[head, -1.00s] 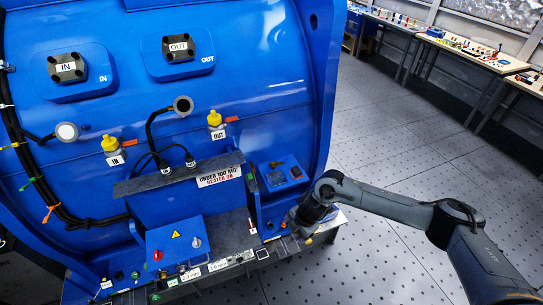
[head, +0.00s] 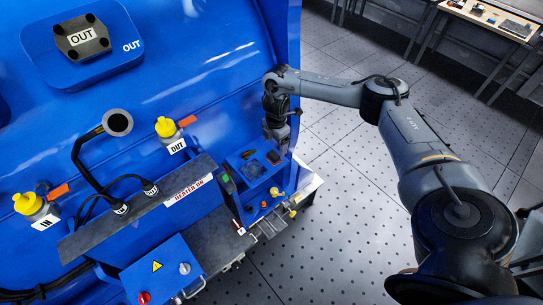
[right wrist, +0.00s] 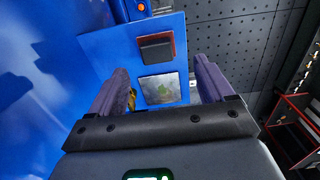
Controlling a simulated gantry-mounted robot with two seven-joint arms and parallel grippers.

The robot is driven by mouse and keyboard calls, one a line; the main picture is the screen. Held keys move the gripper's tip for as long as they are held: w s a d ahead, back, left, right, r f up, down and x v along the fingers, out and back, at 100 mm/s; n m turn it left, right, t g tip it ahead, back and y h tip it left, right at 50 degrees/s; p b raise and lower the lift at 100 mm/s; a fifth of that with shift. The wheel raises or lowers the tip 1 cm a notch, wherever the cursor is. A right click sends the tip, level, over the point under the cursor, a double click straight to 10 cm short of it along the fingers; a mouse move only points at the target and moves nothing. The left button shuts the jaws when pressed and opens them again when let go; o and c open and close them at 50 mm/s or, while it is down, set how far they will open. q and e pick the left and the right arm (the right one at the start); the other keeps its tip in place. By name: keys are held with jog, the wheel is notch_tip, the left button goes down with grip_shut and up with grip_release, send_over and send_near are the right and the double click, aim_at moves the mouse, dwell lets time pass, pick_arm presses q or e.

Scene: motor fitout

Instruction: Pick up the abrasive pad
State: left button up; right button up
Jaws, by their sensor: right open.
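A blue tray (head: 232,176) is fixed at the right end of the blue machine. It also shows in the right wrist view (right wrist: 108,50). On it, in that view, lie a dark block with a reddish edge (right wrist: 156,47), which looks like the abrasive pad, and a grey square with a green mark (right wrist: 160,89). The two are apart. My right gripper (head: 276,141) is open and empty above the tray, with both pieces showing between its fingers in the wrist view. I cannot tell how far it is above them. My left gripper is not in view.
The blue machine wall stands close to the left of my right gripper. A dark shelf (head: 137,210) with black cables and yellow-capped ports (head: 165,128) is further left. A blue box (head: 160,271) with knobs sits at the front. Perforated floor (head: 340,200) is open at the right.

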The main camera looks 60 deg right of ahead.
aim_at(274, 154)
jog(key=shift+f, duration=0.85)
jog(key=shift+w+f+p, duration=0.1)
jog(key=shift+f+p, duration=0.35)
jog(key=shift+f, duration=0.2)
jog(key=shift+w+a+f+p, duration=0.1)
jog(key=shift+f+p, duration=0.1)
jog(key=shift+f, duration=0.8)
jog(key=shift+w+f+p, duration=0.1)
jog(key=shift+f+p, duration=0.05)
jog(key=shift+f, duration=0.8)
jog(key=c, duration=1.1)
